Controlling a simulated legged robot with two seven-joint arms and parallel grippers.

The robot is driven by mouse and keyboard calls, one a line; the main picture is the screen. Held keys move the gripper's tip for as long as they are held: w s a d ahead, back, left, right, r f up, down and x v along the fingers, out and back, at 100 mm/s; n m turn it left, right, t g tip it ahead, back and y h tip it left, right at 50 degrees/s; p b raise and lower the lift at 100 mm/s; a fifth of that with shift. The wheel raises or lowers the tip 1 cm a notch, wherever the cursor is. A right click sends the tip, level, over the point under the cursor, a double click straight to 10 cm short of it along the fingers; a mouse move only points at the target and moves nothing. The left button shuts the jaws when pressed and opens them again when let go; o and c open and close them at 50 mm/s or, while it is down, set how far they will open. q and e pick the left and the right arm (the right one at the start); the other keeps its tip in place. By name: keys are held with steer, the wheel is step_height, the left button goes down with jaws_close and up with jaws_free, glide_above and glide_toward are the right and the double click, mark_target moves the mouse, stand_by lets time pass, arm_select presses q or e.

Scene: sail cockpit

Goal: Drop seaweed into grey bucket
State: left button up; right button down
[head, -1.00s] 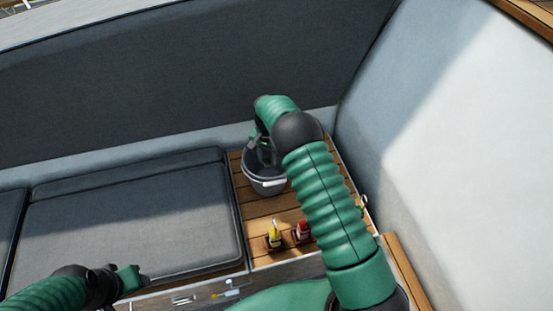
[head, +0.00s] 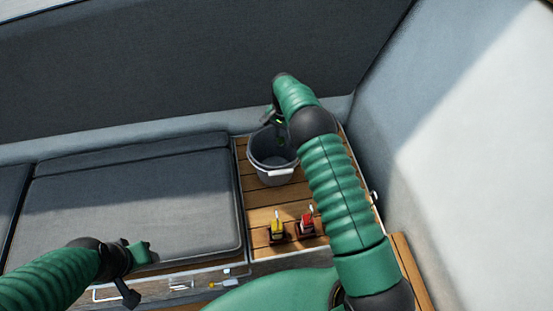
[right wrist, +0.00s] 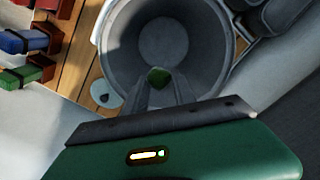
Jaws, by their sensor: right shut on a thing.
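The grey bucket (head: 272,170) stands upright on the slatted wooden deck, open at the top. In the right wrist view the bucket's rim (right wrist: 103,45) and bare inside show. My right gripper (head: 272,116) is at the bucket's far rim in the head view, partly hidden by my arm. In the right wrist view its fingers (right wrist: 160,90) are shut on a small dark green piece of seaweed (right wrist: 158,77), seen against the bucket's opening. My left gripper (head: 132,270) is over the front edge of the seat, away from the bucket; its jaw gap is unclear.
A yellow-handled fitting (head: 278,229) and a red-handled fitting (head: 307,222) stand on the slats in front of the bucket. A grey cushioned seat (head: 135,195) lies to the left. A dark backrest (head: 150,75) rises behind, and a pale wall (head: 450,150) stands to the right.

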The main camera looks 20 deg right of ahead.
steer(key=c, duration=1.4)
jaws_free()
steer(key=shift+o, duration=1.2)
steer(key=shift+r, duration=0.1)
steer(key=shift+o, duration=1.1)
steer(key=shift+a, duration=0.2)
steer(key=shift+a+r, duration=0.1)
steer(key=shift+a, duration=0.25)
steer(key=r, duration=0.5)
steer(key=shift+w+d+r, duration=0.1)
steer(key=shift+d+r, duration=0.1)
steer(key=shift+d, duration=0.15)
arm_select(q)
steer(key=shift+a+r+p, duration=0.25)
steer(key=shift+r+p, duration=0.05)
steer(key=shift+p, duration=0.05)
arm_select(e)
step_height(320, 180, up, 11)
steer(key=shift+a+r, duration=0.15)
steer(key=shift+a, duration=0.2)
steer(key=shift+d, duration=0.1)
